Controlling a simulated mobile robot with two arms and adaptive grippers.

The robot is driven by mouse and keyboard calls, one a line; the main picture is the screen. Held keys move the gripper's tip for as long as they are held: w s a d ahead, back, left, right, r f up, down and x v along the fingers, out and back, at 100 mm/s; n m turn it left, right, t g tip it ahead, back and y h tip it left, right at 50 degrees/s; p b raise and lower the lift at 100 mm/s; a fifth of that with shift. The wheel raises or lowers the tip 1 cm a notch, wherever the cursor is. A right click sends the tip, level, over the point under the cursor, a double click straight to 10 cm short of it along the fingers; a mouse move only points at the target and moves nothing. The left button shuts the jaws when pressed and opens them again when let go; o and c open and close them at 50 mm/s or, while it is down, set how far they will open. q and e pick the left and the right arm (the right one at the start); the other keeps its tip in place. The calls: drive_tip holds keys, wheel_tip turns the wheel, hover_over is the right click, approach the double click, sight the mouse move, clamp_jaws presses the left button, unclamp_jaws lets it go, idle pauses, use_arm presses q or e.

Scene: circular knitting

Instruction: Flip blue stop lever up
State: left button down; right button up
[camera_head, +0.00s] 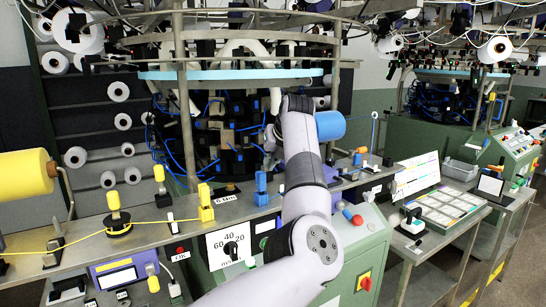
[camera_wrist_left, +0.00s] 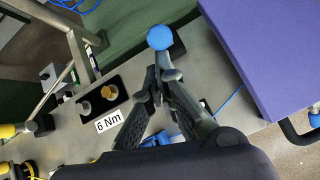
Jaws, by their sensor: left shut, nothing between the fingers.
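A round blue knob (camera_wrist_left: 160,37), seemingly the blue lever's end, shows in the left wrist view just past my left fingertips, with a small apparent gap. I cannot tell the lever's tilt; its stem is hidden behind the fingers. My left gripper (camera_wrist_left: 163,76) is shut with nothing between its fingers. In the head view the left gripper (camera_head: 270,145) is partly hidden by my own arm, above the grey rail, and I cannot make out the round knob there. My right gripper is not in view.
A "6 Nm" label (camera_wrist_left: 109,121) lies left of the fingers. A large purple-blue body (camera_wrist_left: 275,55) is close on their right. Blue (camera_head: 262,188) and yellow (camera_head: 205,203) guides stand on the rail (camera_head: 150,237). A yellow spool (camera_head: 25,172) is at far left.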

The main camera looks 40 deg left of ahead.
use_arm(q)
drive_tip(key=shift+w+a+r+p, duration=0.25)
drive_tip(key=shift+a+r+p, duration=0.3)
drive_tip(key=shift+a, duration=0.05)
drive_tip(key=shift+w+a+r+p, duration=0.2)
drive_tip(key=shift+a+r+p, duration=0.35)
drive_tip(key=shift+a, duration=0.05)
drive_tip(key=shift+a+r, duration=0.1)
drive_tip(key=shift+r, duration=0.15)
